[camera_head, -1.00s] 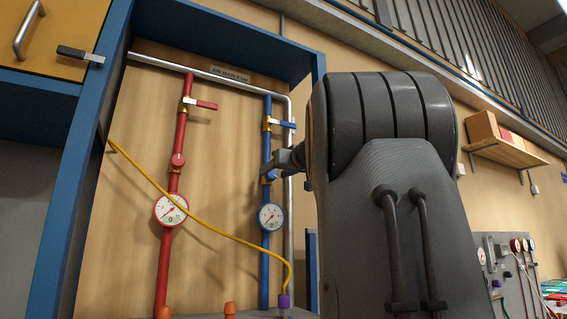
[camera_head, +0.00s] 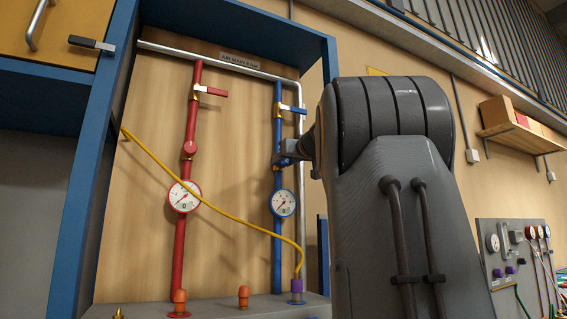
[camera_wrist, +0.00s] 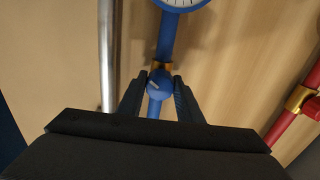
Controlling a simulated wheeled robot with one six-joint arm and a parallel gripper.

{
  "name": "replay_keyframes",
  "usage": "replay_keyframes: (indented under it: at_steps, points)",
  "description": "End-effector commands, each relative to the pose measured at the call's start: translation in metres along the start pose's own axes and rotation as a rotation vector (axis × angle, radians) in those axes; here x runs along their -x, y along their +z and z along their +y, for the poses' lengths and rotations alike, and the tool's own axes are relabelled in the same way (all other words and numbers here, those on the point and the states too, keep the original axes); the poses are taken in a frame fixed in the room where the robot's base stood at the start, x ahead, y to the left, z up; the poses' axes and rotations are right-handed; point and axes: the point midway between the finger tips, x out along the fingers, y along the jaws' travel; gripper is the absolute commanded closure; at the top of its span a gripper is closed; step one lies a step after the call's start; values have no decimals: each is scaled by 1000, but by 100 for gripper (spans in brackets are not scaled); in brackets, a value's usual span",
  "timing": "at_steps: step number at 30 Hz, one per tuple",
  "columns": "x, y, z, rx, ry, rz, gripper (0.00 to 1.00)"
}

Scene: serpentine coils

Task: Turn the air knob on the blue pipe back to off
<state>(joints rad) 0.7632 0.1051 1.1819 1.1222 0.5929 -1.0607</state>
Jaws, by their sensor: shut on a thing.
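The blue pipe (camera_head: 278,240) runs upright on the wooden back panel. Its blue-handled valve (camera_head: 293,109) is above my gripper (camera_head: 284,158), and its round white gauge (camera_head: 283,203) is below it. In the wrist view, my gripper (camera_wrist: 160,84) is shut on the small round blue air knob (camera_wrist: 161,83), one black finger on each side. A pale mark shows on the knob's face, next to a brass collar (camera_wrist: 162,66). In the head view, my arm and gripper largely hide the knob.
A red pipe (camera_head: 179,250) with its own knob (camera_head: 190,149) and gauge (camera_head: 184,197) stands to the left. A yellow hose (camera_head: 230,223) crosses both pipes. A bare metal pipe (camera_head: 300,170) runs close on the right. Blue frame posts border the panel.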

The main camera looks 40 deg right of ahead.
Motion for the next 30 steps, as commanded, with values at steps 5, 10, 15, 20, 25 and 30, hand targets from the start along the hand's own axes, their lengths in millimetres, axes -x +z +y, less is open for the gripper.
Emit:
replay_keyframes:
  at_steps: [5,10,15,20,25,30]
  points:
    - [0,2,0,61,0,1,99]
    - [-1,2,0,120,1,2,99]
    - [-1,2,0,181,1,1,99]
    - [0,1,1,238,2,1,99]
    - [0,0,1,266,2,1,98]
    - [0,0,1,269,2,0,98]
